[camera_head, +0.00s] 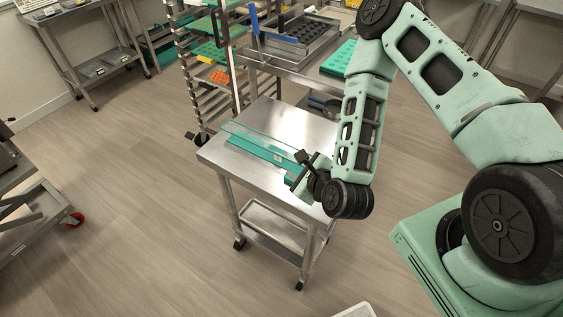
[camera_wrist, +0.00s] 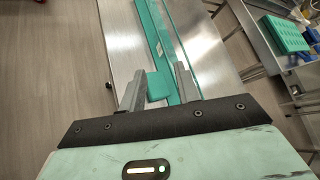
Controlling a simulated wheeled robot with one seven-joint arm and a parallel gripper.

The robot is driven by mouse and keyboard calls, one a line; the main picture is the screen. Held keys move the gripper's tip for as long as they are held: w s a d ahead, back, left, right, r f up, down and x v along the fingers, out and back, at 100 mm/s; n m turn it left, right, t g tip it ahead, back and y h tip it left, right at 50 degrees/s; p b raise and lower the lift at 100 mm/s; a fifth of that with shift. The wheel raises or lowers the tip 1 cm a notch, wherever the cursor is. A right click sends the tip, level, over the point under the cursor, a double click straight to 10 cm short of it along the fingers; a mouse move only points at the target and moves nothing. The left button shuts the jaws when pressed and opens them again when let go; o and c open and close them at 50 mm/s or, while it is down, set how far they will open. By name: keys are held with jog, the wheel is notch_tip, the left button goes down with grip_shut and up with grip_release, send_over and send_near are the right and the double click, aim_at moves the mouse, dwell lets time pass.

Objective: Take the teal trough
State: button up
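The teal trough (camera_head: 255,151) is a long, narrow piece lying across the steel cart top, with a clear, glassy strip along it. In the wrist view the trough (camera_wrist: 154,38) runs away from my gripper, and a short teal block (camera_wrist: 158,85) at its side shows between the fingers. My gripper (camera_head: 303,172) is at the trough's right end, low over the cart. In the wrist view my gripper (camera_wrist: 160,72) has its fingers apart, on either side of the teal block. No firm contact is visible. The trough's near end is partly hidden by my gripper.
The small steel cart (camera_head: 285,118) has bare top behind the trough. A tray rack (camera_head: 205,75) stands behind it at left. A machine with a teal mould (camera_head: 340,58) is behind at right. The floor (camera_head: 120,190) at left is clear.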

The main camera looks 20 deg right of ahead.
jog(key=b+x, duration=0.4)
jog(key=b, duration=0.1)
jog(key=shift+f+b, duration=0.3)
jog(key=shift+f, duration=0.05)
send_near(274, 152)
jog(key=x, duration=0.3)
jog(key=shift+f, duration=0.15)
jog(key=shift+p+x, duration=0.7)
jog(key=shift+x, duration=2.3)
grip_shut()
